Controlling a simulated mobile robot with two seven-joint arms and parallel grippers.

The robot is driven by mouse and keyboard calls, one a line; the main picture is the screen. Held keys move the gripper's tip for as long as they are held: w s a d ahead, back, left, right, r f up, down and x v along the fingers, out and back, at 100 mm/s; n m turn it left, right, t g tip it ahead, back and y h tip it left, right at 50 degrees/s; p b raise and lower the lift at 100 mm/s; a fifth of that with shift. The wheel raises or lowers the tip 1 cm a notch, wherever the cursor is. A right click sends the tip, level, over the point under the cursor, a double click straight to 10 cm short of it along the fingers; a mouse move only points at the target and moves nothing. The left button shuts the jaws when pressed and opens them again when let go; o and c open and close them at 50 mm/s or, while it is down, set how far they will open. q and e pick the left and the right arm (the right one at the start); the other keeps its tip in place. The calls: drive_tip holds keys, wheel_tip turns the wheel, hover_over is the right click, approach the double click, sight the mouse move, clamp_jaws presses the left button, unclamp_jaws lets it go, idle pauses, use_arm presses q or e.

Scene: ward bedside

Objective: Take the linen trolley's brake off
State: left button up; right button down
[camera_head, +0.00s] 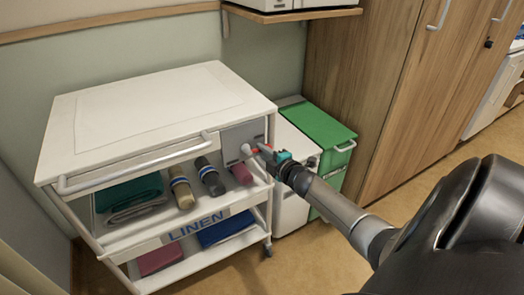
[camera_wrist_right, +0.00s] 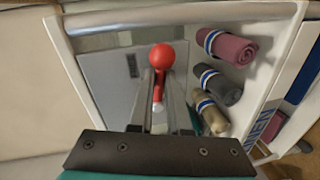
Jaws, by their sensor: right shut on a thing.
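The white linen trolley (camera_head: 150,100) stands against the wall, with a "LINEN" label on its lower shelf edge. A grey plate (camera_head: 238,138) on its right end carries the brake lever, which has a red knob (camera_wrist_right: 162,56). My right gripper (camera_head: 262,153) reaches in from the right to this lever. In the right wrist view its two fingers (camera_wrist_right: 160,85) are shut on the brake lever, on either side of it just below the red knob. The fingers partly hide the lever's lower part. My left gripper is in neither view.
Rolled towels (camera_head: 182,190) and folded linen (camera_head: 128,195) lie on the trolley shelves. A white bin and a green bin (camera_head: 318,135) stand close to its right. A wooden wardrobe (camera_head: 410,90) is behind. Open floor (camera_head: 300,262) lies in front on the right.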

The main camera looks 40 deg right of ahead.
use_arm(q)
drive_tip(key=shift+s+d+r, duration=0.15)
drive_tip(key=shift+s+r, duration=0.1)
use_arm(e)
drive_tip(key=shift+r+n+h, duration=0.3)
drive_tip(key=shift+r+n, duration=0.1)
drive_tip(key=shift+n, duration=0.4)
drive_tip(key=c, duration=0.9)
unclamp_jaws()
use_arm(q)
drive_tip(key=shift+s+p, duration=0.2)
drive_tip(key=shift+p, duration=0.1)
use_arm(e)
drive_tip(key=shift+s, duration=0.15)
